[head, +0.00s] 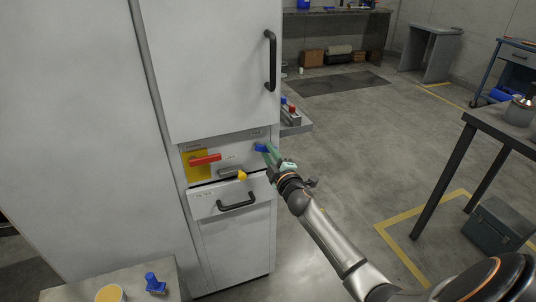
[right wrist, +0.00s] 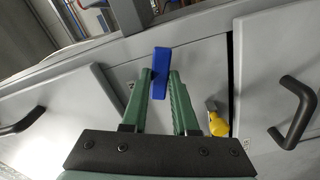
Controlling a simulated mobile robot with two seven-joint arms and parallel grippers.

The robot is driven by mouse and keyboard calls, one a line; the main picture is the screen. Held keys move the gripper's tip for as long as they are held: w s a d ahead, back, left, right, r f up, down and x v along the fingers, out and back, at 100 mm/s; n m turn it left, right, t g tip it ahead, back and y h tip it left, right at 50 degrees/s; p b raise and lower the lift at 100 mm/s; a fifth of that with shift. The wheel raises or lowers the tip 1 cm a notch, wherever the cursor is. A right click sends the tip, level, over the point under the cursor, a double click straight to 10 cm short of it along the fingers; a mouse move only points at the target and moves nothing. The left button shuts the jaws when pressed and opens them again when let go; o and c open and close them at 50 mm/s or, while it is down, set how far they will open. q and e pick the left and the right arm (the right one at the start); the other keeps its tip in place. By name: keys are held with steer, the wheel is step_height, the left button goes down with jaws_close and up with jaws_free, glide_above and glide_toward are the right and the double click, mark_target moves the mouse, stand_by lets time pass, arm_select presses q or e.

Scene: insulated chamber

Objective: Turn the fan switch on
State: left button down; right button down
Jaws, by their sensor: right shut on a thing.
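A light grey control panel (head: 226,152) sits on the cabinet front between the upper and lower doors. At its right end is a blue switch handle (head: 262,148), which also shows in the right wrist view (right wrist: 161,62). My right gripper (head: 268,152) is at this blue handle, its green fingers (right wrist: 161,82) shut on it from both sides. The panel also has a red handle (head: 206,160) on a yellow plate and a lever with a yellow tip (head: 242,175). The panel's labels are too small to read. My left gripper is not in view.
The upper door has a black handle (head: 270,60), and the lower door has another (head: 237,202). A small ledge (head: 295,125) with red and blue items sticks out behind the cabinet's right side. A dark table (head: 510,125) stands at right. The floor between is open.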

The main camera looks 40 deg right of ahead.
steer(key=shift+d+r+n+p, duration=0.15)
steer(key=shift+r+n, duration=0.1)
steer(key=shift+n, duration=0.85)
steer(key=shift+a+r+n+p, duration=0.1)
steer(key=shift+r+n+p, duration=0.1)
steer(key=shift+n, duration=0.9)
steer(key=c, duration=0.7)
jaws_free()
steer(key=v, duration=1.2)
steer(key=shift+s+p, duration=0.3)
